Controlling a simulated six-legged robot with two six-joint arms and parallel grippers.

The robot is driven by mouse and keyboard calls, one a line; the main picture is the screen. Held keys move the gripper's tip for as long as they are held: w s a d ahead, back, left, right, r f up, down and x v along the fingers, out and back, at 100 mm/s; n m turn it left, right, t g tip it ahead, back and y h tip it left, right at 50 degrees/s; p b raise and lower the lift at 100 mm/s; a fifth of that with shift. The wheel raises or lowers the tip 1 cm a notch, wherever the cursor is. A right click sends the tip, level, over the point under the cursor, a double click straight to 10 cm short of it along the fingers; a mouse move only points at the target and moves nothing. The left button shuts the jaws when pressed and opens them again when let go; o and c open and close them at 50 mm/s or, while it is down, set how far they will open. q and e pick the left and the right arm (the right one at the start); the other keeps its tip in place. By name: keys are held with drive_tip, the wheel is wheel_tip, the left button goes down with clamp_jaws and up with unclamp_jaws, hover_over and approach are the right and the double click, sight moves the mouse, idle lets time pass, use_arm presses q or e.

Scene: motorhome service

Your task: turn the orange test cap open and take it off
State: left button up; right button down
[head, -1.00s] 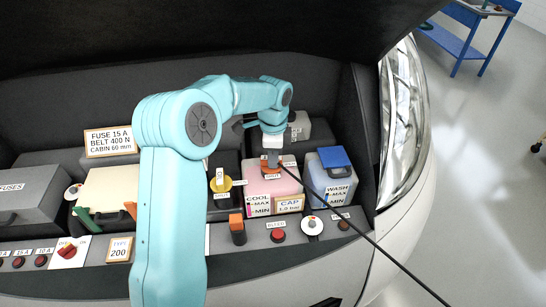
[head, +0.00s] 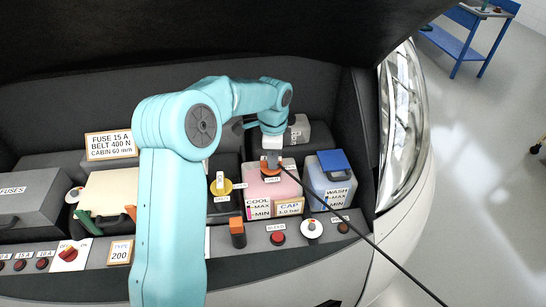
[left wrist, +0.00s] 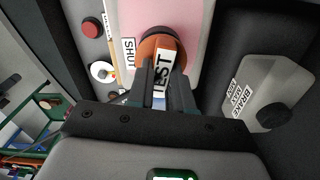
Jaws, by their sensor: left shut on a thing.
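The orange test cap (head: 271,170) sits on top of the pink coolant tank (head: 262,190), which is labelled COOL with MAX and MIN marks. In the left wrist view the cap (left wrist: 150,47) shows as an orange disc with a dark rim and a white bar marked TEST. A SHUT label (left wrist: 128,52) is beside it. My left gripper (head: 271,158) reaches down onto the cap from above. Its two fingers (left wrist: 161,85) are shut on the cap's white bar. The fingers hide part of the cap. My right gripper is not in view.
A wash tank with a blue lid (head: 333,160) stands to the right. A yellow dipstick cap (head: 221,187) is to the left. A brake fluid bottle (left wrist: 256,90) is close to the gripper. A thin black rod (head: 350,227) crosses in front. The raised hood hangs overhead.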

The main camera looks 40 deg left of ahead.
use_arm(q)
clamp_jaws()
drive_tip(key=shift+r, duration=0.15)
drive_tip(key=shift+r+p, duration=0.9)
drive_tip(key=shift+r, duration=0.1)
